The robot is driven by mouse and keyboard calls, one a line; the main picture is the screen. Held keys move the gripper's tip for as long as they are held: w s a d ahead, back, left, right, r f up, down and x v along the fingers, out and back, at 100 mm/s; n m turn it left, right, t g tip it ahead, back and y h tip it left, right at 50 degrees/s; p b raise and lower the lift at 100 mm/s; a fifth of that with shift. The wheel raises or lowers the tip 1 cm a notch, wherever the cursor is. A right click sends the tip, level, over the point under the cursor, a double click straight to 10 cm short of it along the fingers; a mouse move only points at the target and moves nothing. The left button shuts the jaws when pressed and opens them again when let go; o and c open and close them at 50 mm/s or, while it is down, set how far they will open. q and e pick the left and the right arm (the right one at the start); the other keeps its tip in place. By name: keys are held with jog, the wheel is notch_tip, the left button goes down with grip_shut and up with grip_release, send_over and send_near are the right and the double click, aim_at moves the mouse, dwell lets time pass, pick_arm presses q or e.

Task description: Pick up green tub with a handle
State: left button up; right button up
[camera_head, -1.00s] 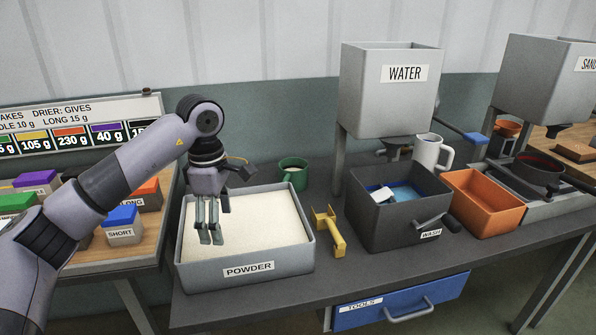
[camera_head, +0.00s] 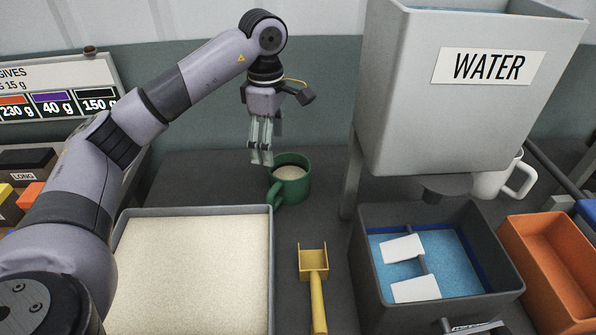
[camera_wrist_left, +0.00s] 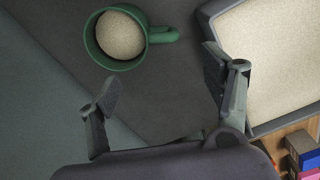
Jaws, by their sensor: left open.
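The green tub with a handle (camera_head: 290,180) stands upright on the dark bench behind the powder bin, with pale powder inside. Its handle points toward the front left in the head view. My left gripper (camera_head: 261,160) is above the bench, just left of and behind the tub, fingers pointing down and empty. In the left wrist view the tub (camera_wrist_left: 118,40) lies ahead of the open fingers (camera_wrist_left: 165,85), its handle toward the right. The fingers appear apart from the tub. My right gripper is not in view.
The powder bin (camera_head: 273,270) is in front of the tub. A yellow scoop (camera_head: 314,265) lies right of the bin. The water hopper (camera_head: 420,120) and its leg (camera_head: 352,180) stand right of the tub. A dark wash bin (camera_head: 375,295) and an orange bin (camera_head: 545,270) are farther right.

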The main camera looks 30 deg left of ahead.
aim_at(273, 188)
pick_arm(q)
jog(key=f, duration=0.4)
jog(key=f+p, duration=0.1)
jog(key=f, duration=0.6)
jog(key=shift+s+f, duration=0.3)
jog(key=shift+f, duration=0.1)
notch_tip(273, 188, down, 5)
jog(key=shift+f+p, duration=0.1)
jog(key=shift+p, duration=0.8)
jog(key=c, duration=1.5)
